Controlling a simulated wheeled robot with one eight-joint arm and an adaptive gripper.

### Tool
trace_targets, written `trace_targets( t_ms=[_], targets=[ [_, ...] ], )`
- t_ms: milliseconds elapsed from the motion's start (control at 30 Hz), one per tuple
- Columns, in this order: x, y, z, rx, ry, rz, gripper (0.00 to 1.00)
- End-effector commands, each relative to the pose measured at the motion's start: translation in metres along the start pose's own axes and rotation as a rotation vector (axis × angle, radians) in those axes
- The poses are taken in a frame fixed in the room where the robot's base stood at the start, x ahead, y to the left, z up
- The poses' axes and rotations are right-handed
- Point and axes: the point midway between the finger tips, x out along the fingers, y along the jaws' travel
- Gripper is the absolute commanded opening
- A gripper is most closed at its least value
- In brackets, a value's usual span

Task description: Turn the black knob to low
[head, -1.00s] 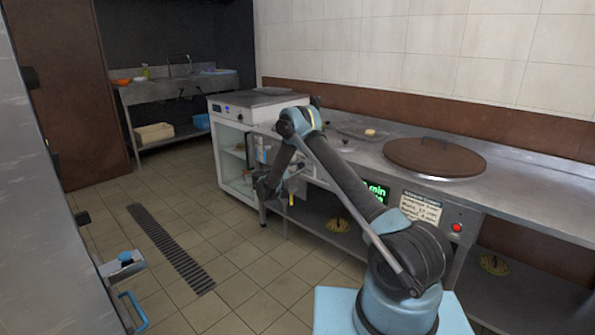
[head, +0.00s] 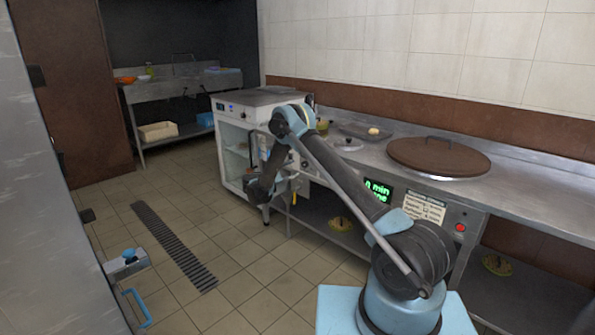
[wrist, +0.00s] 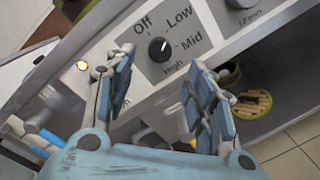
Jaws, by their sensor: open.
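The black knob (wrist: 159,49) shows in the wrist view on a grey panel marked Off, Low, Mid and High. It carries a small pale mark, too small for me to tell surely which label it points at. My gripper (wrist: 162,64) is open, with one blue-padded finger left of the knob and one right of it in the picture. The fingers appear nearer the camera than the panel; I see no contact. In the head view my arm reaches to the counter front, and the knob cannot be made out there.
Another knob (wrist: 240,3) sits up right in the wrist view, by a "12 min" label. An amber light (wrist: 82,65) glows at left. In the head view a brown round lid (head: 439,157) and a red button (head: 460,227) are right of my arm.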

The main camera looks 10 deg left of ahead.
Motion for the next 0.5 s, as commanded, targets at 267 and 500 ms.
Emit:
trace_targets(
  t_ms=[267, 500],
  targets=[
    [-0.039, -0.001, -0.001, 0.000, 0.000, -0.001, 0.50],
    [-0.048, -0.001, -0.001, 0.000, 0.000, -0.001, 0.50]
  ],
)
